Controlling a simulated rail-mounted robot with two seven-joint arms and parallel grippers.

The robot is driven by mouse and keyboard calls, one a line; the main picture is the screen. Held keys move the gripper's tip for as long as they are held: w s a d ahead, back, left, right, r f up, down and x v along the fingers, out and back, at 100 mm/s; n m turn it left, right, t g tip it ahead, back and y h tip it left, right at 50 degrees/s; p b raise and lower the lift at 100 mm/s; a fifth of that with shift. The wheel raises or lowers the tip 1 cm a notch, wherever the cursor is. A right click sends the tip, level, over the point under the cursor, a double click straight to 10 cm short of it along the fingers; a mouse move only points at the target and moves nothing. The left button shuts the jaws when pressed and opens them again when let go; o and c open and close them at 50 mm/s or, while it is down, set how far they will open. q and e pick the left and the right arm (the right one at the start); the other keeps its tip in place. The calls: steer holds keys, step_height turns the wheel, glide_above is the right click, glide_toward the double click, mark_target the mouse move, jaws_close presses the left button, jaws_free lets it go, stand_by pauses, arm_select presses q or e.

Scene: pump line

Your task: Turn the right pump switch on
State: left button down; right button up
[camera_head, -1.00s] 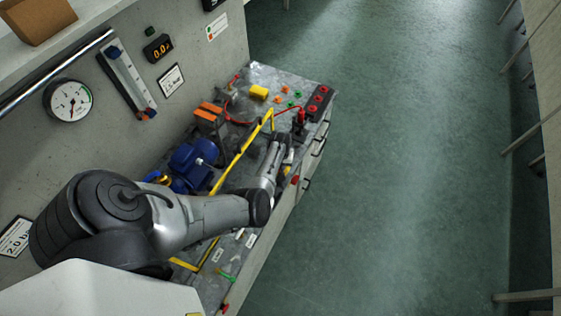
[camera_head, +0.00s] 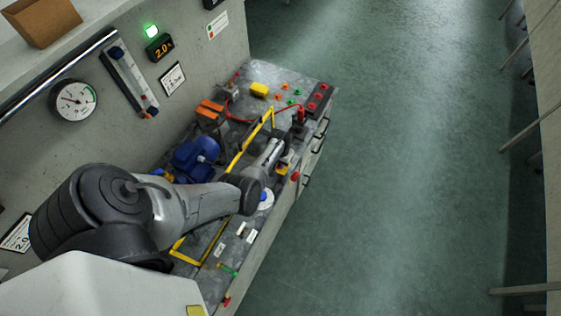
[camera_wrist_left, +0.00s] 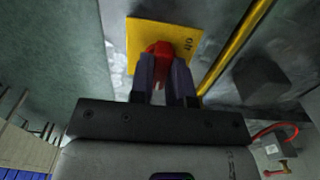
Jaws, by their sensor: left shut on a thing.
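In the left wrist view, a red switch knob (camera_wrist_left: 160,50) stands on a yellow plate (camera_wrist_left: 184,35) with a dark "ON" mark at its right. My left gripper (camera_wrist_left: 164,72) is shut on the red knob, with a dark finger on each side covering part of it. In the head view, my left gripper (camera_head: 286,158) is low over the bench's front edge, beside a bit of the yellow plate (camera_head: 282,171). A blue pump (camera_head: 196,158) sits behind my arm. My right gripper is not in view.
A yellow frame (camera_head: 246,143) stands on the bench.

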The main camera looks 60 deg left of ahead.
arm_select(q)
steer(key=c, duration=1.1)
jaws_free()
steer(key=shift+r, duration=0.1)
steer(key=shift+r, duration=0.3)
step_height(320, 180, up, 13)
steer(key=p, duration=0.3)
